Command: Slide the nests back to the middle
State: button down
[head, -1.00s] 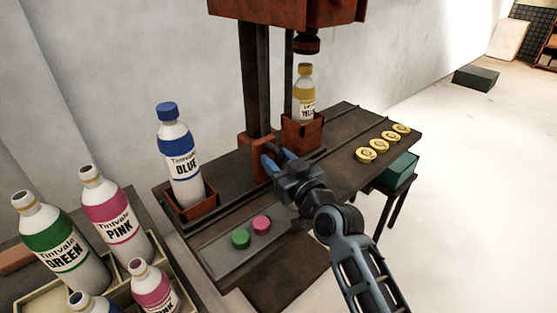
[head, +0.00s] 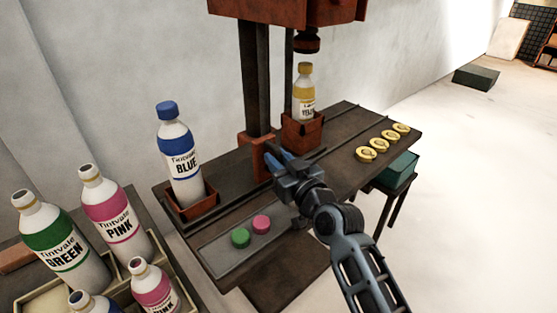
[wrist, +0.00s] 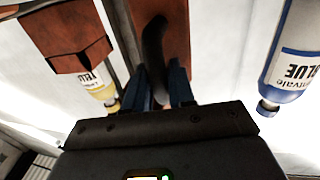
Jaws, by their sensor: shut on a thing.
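Two red-brown nests stand along the rail on the dark bench. The left nest (head: 196,207) holds a white bottle with a blue cap (head: 181,150). The right nest (head: 302,136) holds a yellow-capped bottle (head: 306,88) under the press head. My gripper (head: 275,161) is between the nests, in front of the press column. In the wrist view its fingers (wrist: 160,88) are shut around a dark curved handle (wrist: 154,45) in front of a red-brown block (wrist: 172,20). The fingertips are partly hidden in the head view.
Green (head: 241,238) and pink (head: 261,224) caps lie on a grey strip at the bench front. Several yellow rings (head: 366,154) lie at the right. A crate (head: 178,300) of bottles stands front left. A green bin (head: 400,168) sits beside the bench.

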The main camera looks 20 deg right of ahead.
jog(key=shift+d+f, duration=0.1)
jog(key=d+b, duration=0.1)
jog(key=b, duration=1.3)
send_near(316, 124)
jog(key=w, duration=0.1)
jog(key=w+a, duration=0.1)
jog(key=w, duration=0.1)
jog(key=shift+w+a+f, duration=0.15)
jog(key=shift+w+a, duration=0.1)
jog(key=shift+w, duration=0.1)
jog(key=shift+w+d, duration=0.25)
jog(key=shift+d, duration=0.4)
jog(key=c, duration=1.1)
grip_release()
jog(key=s, duration=0.7)
jog(key=shift+s+d, duration=0.4)
